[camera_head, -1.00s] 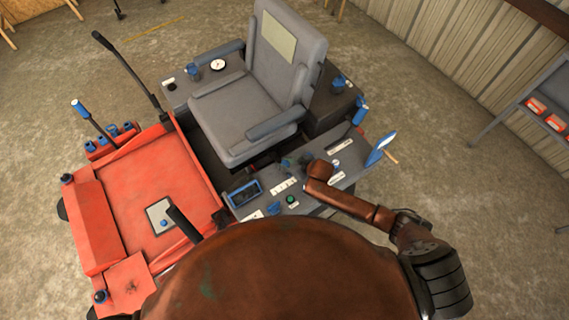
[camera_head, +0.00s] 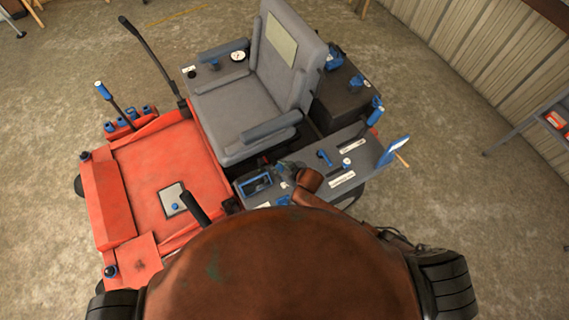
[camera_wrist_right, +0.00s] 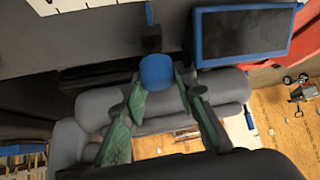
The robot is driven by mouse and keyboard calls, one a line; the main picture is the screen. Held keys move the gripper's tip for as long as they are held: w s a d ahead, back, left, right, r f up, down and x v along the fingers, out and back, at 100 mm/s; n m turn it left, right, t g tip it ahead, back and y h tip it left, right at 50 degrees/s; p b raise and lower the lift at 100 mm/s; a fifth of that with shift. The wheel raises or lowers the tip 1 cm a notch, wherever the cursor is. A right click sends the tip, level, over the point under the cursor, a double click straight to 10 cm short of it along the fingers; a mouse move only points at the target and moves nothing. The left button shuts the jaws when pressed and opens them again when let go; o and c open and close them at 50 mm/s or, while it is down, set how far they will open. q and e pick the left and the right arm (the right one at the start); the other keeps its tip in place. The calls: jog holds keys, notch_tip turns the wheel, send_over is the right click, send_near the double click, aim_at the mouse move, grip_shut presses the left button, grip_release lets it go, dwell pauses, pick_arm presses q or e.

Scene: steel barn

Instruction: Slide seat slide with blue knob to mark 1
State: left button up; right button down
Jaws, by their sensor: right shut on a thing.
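The blue knob (camera_wrist_right: 157,69) shows in the right wrist view, between the fingertips of my right gripper (camera_wrist_right: 160,80). The green-grey fingers are shut on it from both sides. In the head view my right gripper (camera_head: 287,169) is at the side console (camera_head: 270,203), beside the grey seat (camera_head: 242,105); the knob cannot be made out there. A white marked label (camera_wrist_right: 85,4) is cut off at the top of the wrist view, and mark 1 cannot be read. My left gripper is not in view.
A blue-framed screen (camera_head: 256,184) is close to the gripper; it also shows in the wrist view (camera_wrist_right: 243,35). Other blue-handled levers (camera_head: 375,112) stand on the console to the right. The red deck (camera_head: 150,185) is at the left. Open concrete floor surrounds the machine.

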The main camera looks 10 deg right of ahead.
jog(key=shift+s+a, duration=0.2)
jog(key=shift+a, duration=0.15)
jog(key=c, duration=1.7)
grip_release()
jog(key=shift+o, duration=0.8)
jog(key=shift+d, duration=0.1)
jog(key=shift+d, duration=0.1)
jog(key=v, duration=1.2)
